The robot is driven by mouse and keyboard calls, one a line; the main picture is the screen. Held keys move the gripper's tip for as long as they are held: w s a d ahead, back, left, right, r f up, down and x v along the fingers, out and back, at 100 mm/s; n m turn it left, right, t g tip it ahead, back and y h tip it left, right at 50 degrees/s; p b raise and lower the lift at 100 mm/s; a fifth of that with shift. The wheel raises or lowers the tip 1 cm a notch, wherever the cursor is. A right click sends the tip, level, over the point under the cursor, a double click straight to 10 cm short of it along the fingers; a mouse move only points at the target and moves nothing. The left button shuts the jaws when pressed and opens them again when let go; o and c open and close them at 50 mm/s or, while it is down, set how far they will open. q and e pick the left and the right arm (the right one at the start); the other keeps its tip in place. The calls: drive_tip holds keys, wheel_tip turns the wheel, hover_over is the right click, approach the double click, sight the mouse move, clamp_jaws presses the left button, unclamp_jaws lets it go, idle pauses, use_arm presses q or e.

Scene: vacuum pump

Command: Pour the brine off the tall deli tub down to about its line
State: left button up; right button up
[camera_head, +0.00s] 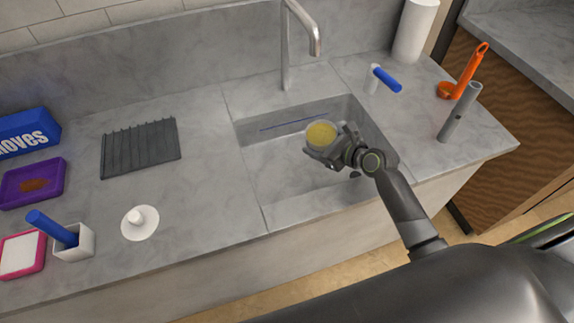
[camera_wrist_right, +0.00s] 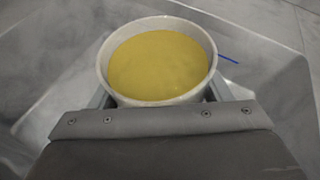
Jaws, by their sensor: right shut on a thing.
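The deli tub (camera_head: 321,134) is a round, pale-walled tub with yellow brine in it, held over the sink (camera_head: 285,165). My right gripper (camera_head: 330,150) is shut on the tub. In the right wrist view the tub (camera_wrist_right: 104,62) is between the fingers, its open top facing the camera, and the yellow surface lies a little below the rim. The tub looks about upright; no stream of liquid shows. I cannot make out a line on its wall. My left gripper is not in view.
A faucet (camera_head: 287,50) stands behind the sink. A ribbed dark mat (camera_head: 140,148), a white round lid (camera_head: 140,223) and a blue box (camera_head: 25,134) lie left.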

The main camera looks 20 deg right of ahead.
drive_tip(key=shift+s+a+r+n+h, duration=0.2)
drive_tip(key=shift+a+r+n+h, duration=0.2)
drive_tip(key=shift+a+n, duration=0.15)
idle(1.9)
drive_tip(key=shift+s+a+r+n+t+h+b, duration=0.2)
drive_tip(key=shift+a+r+n+t+h+b, duration=0.3)
drive_tip(key=shift+b, duration=0.55)
idle(1.2)
drive_tip(key=shift+a+r+n+p, duration=0.15)
drive_tip(key=shift+n+p, duration=0.1)
drive_tip(key=shift+p, duration=0.15)
idle(0.4)
drive_tip(key=shift+f, duration=0.25)
drive_tip(key=shift+d+r, duration=0.1)
drive_tip(key=shift+d, duration=0.2)
drive_tip(key=shift+w+d+f+m+g+y+p, duration=0.3)
drive_tip(key=shift+d+f+m+y+p, duration=0.25)
drive_tip(key=shift+m, duration=0.25)
drive_tip(key=shift+d+f+m, duration=0.15)
drive_tip(key=shift+m, duration=0.15)
drive_tip(key=shift+y, duration=0.25)
